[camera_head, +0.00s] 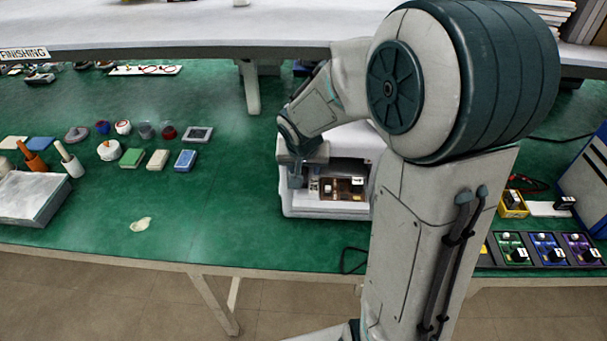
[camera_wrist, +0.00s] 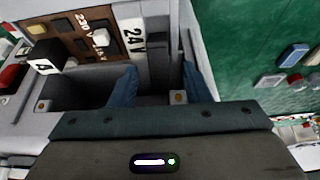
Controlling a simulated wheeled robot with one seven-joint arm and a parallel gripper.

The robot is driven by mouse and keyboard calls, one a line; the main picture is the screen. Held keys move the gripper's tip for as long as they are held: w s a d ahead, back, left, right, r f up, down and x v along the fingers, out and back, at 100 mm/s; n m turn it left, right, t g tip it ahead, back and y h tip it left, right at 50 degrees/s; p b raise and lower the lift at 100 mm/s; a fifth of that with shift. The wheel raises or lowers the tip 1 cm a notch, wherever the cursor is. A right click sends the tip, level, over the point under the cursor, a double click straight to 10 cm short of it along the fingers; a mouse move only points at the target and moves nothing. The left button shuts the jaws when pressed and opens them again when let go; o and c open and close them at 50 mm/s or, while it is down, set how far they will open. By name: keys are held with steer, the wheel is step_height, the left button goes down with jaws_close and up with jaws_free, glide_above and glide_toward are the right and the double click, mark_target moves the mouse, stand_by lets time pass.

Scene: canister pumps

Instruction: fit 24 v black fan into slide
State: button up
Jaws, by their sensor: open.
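A white pump housing (camera_head: 325,208) stands open at the front on the green bench, and a brown panel (camera_head: 350,188) shows inside. In the wrist view a white strip marked "24 V" (camera_wrist: 133,38) lies beside the brown panel, which is marked "230 V" (camera_wrist: 84,22). A narrow dark grey slide-like channel (camera_wrist: 159,45) runs right of the strip. I cannot tell whether the black fan sits in it. My gripper (camera_wrist: 163,90) is open, its two blue fingers apart at the near end of this channel. Nothing shows clearly held between them. My arm hides the housing's right side.
Coloured trays with black parts, green (camera_head: 510,243), blue (camera_head: 548,246) and purple (camera_head: 583,245), stand at the right. A yellow box (camera_head: 513,205) is behind them. Blocks and pots (camera_head: 132,157) stand left. The bench between them and the housing is mostly clear. A shelf (camera_head: 180,35) overhangs the back.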

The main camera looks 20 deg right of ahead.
steer(key=shift+w+f, duration=0.2)
steer(key=shift+f, duration=0.3)
jaws_close()
steer(key=shift+r, duration=0.15)
